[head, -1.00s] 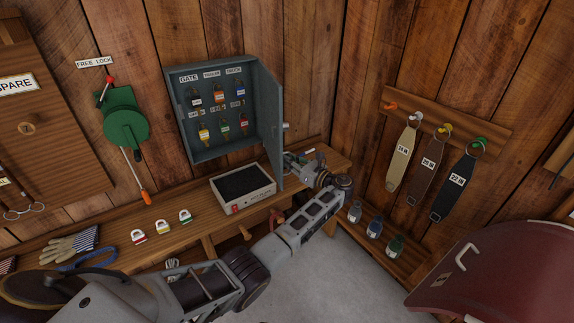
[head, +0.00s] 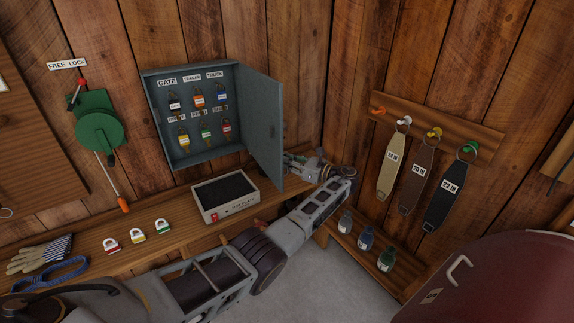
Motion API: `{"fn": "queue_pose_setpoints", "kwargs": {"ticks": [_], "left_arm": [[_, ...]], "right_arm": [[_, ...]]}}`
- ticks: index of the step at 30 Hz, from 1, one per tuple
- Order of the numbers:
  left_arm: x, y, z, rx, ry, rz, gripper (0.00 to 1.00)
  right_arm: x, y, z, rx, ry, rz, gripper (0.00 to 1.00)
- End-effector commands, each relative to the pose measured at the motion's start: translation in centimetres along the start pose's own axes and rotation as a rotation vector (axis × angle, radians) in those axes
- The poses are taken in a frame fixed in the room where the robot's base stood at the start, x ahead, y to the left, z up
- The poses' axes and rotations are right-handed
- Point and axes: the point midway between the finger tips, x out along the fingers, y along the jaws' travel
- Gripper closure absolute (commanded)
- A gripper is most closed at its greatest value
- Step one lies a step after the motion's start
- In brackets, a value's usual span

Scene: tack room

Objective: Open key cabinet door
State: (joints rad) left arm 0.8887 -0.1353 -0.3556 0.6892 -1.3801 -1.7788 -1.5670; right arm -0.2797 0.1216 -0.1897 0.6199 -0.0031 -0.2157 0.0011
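The grey key cabinet (head: 198,153) hangs on the plank wall, with several tagged keys on hooks in two rows under labels such as GATE and TRUCK. Its door (head: 263,128) is hinged on the right and stands wide open, swung out to the right. My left arm reaches in from the lower left, and my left gripper (head: 293,162) is just right of the door's lower outer edge. The door partly hides the fingers, so I cannot tell whether they touch it or are open or shut. My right gripper is not in view.
The wooden bench (head: 160,217) below holds a white box with a dark top (head: 225,195), several padlocks (head: 137,235) and gloves (head: 40,253). A green winch (head: 98,130) is at left. Labelled straps (head: 415,180) hang at right, above bottles (head: 366,238). A dark red shape (head: 500,275) fills the lower right.

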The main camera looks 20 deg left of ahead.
Motion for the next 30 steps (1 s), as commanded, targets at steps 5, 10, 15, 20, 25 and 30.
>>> {"fn": "queue_pose_setpoints", "kwargs": {"ticks": [5, 10, 15, 20, 25, 30], "left_arm": [[0.0, 0.0, -0.1, 0.005, 0.001, 0.005, 1.0], [0.0, 0.0, -0.1, 0.005, 0.002, 0.005, 1.0], [0.0, 0.0, -0.1, 0.005, 0.002, 0.004, 0.81], [0.0, 0.0, -0.1, 0.003, 0.002, 0.004, 0.69], [0.0, 0.0, 0.0, 0.002, 0.001, 0.004, 0.69], [-0.2, 0.0, 0.0, 0.001, 0.001, 0.004, 0.69]], "right_arm": [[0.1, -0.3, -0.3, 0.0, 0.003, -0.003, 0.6], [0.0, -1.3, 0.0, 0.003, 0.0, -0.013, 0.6], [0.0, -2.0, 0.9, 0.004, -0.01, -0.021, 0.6], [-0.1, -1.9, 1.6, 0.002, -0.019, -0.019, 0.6], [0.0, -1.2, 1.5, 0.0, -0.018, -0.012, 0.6], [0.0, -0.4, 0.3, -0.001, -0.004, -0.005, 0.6]]}}
